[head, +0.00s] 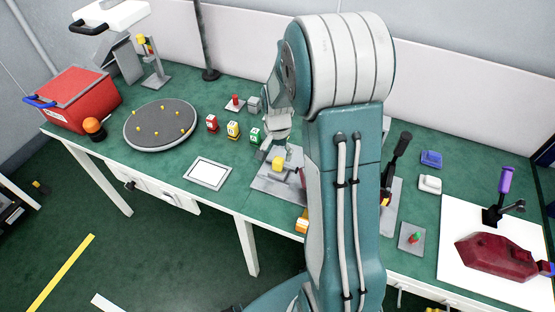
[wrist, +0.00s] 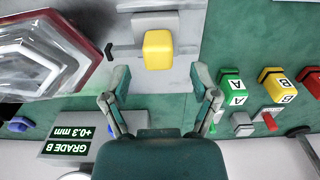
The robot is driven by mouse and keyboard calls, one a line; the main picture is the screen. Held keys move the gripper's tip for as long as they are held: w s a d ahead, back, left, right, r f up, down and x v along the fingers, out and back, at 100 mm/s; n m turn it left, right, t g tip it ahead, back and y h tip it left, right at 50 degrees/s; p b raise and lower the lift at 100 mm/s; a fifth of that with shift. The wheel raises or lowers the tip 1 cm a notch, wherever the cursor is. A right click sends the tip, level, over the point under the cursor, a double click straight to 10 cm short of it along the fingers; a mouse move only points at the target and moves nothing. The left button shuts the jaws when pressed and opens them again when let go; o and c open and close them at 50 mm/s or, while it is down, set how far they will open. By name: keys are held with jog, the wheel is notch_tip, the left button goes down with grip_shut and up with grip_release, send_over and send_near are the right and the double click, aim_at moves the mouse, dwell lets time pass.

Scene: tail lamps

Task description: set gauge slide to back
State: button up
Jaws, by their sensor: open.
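A yellow block-shaped knob (wrist: 158,50), which looks like the gauge slide, sits on a grey plate (wrist: 182,75). In the head view the yellow knob (head: 278,163) is on the grey plate (head: 266,183) left of my arm. In the wrist view my gripper (wrist: 160,82) is open, its two fingertips spread either side of the picture's middle, with the knob just beyond them and between their lines. The fingers do not visibly touch it. In the head view my gripper (head: 268,147) is above and behind the knob, small and partly unclear.
A red tail lamp with clear lens (wrist: 40,55) lies left of the knob in the wrist view. A sign reading GRADE B (wrist: 70,147) is below it. Green (wrist: 232,85) and yellow (wrist: 270,80) lettered blocks stand right. A round turntable (head: 160,125) is left. My arm hides the bench centre.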

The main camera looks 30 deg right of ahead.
aim_at(278, 160)
jog(key=shift+d+f, duration=0.1)
jog(key=shift+f, duration=1.6)
jog(key=shift+s, duration=0.1)
grip_shut()
jog(key=shift+w+a, duration=1.1)
jog(key=shift+w, duration=0.15)
jog(key=shift+d, duration=0.1)
grip_release()
jog(key=shift+f, duration=0.1)
jog(key=shift+w+a, duration=0.15)
jog(key=shift+a, duration=0.05)
